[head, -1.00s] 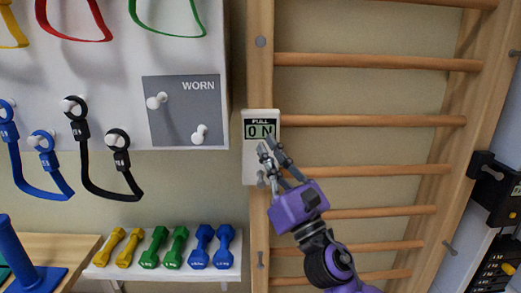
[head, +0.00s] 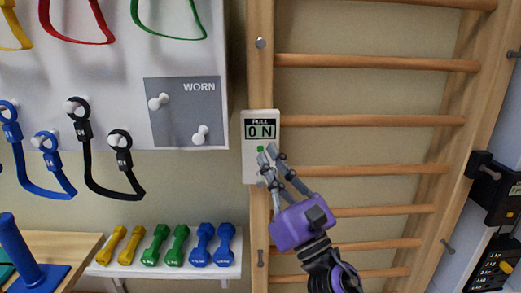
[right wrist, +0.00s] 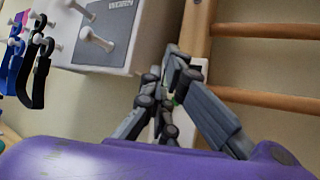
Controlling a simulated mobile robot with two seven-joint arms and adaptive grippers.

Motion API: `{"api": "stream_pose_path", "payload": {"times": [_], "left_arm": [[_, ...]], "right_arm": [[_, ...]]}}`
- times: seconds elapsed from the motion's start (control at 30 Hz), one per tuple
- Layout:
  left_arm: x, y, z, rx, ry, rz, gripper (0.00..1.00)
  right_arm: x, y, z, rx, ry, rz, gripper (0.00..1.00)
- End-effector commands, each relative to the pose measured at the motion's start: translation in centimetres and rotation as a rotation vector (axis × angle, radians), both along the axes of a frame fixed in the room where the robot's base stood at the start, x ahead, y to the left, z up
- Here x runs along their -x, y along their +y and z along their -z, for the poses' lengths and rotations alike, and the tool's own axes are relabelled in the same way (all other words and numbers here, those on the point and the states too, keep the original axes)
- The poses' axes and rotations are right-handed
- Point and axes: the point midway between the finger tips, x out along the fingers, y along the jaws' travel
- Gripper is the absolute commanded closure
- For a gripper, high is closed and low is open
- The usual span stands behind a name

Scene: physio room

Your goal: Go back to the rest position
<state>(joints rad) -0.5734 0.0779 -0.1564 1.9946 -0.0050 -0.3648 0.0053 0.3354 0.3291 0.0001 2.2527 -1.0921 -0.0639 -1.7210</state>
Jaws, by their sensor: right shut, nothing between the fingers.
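My right gripper (head: 269,166) reaches up from the lower right in the head view, with a purple body and grey fingers. It is shut and empty. Its fingertips are in front of the lower part of a white wall unit (head: 248,152) marked PULL, whose display reads ON. My left gripper is not in view.
Wooden wall bars (head: 370,121) stand to the right of the unit. A white board (head: 200,60) with hanging bands and a grey WORN panel (head: 184,105) is at the left. A white shelf (head: 165,271) holds several dumbbells below. A black fixture (head: 490,187) is at far right.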

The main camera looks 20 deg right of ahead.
Motion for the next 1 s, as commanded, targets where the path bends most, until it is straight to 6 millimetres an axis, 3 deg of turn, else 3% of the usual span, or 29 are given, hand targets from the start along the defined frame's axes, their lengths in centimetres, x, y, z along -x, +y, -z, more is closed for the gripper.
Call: {"api": "stream_pose_path", "payload": {"times": [0.33,0.43,0.57,0.67,0.8,0.87,1.0], "left_arm": [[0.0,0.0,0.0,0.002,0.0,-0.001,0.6],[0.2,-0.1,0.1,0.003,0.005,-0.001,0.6],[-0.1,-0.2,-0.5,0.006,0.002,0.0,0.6],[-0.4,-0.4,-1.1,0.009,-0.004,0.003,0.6],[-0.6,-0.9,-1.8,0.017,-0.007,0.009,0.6],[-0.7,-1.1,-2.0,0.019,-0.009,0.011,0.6],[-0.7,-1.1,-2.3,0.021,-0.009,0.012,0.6]], "right_arm": [[0.0,0.0,0.0,0.0,0.0,0.0,1.0],[-0.3,-0.9,3.3,-0.136,0.11,-0.057,1.0],[0.1,-2.7,11.1,-0.492,0.344,-0.166,1.0],[1.6,-4.0,18.4,-0.846,0.528,-0.222,1.0],[5.7,-5.3,28.3,-1.358,0.718,-0.231,1.0],[8.1,-5.6,32.3,-1.581,0.769,-0.212,1.0],[14.9,-5.6,40.8,-2.098,0.813,-0.112,1.0]]}}
